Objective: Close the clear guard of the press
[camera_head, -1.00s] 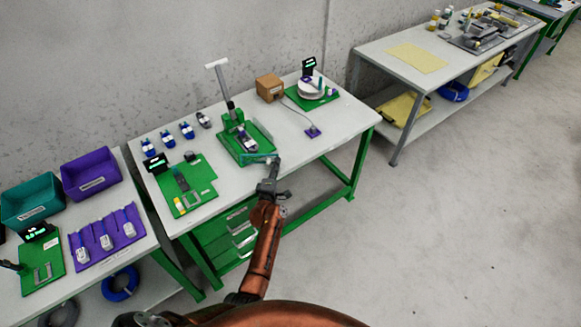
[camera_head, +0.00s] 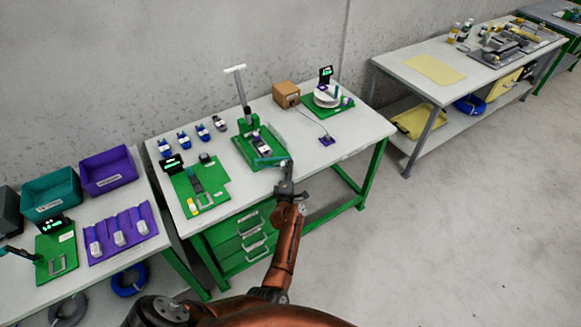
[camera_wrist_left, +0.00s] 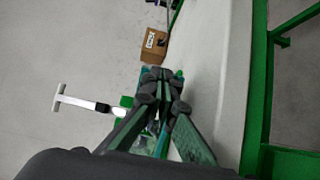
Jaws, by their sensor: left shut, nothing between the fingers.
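The press (camera_head: 250,128) stands on a green base on the middle bench, with a tall lever and pale T-handle (camera_head: 235,69) raised above it. The clear guard (camera_head: 270,160) shows as a faint teal-edged piece at the near side of the press; its exact angle is hard to tell. My left gripper (camera_head: 287,165) is shut and empty, at the right end of the guard near the bench's front edge. Whether it touches the guard I cannot tell. In the left wrist view the closed fingers (camera_wrist_left: 160,77) hide most of the press; its T-handle shows at left. My right gripper is out of view.
A cardboard box (camera_head: 286,94) and a green plate with a white round device (camera_head: 328,97) stand right of the press. Several blue parts (camera_head: 184,140) and a green fixture board (camera_head: 200,186) lie left. Bench space (camera_head: 350,128) at right is clear.

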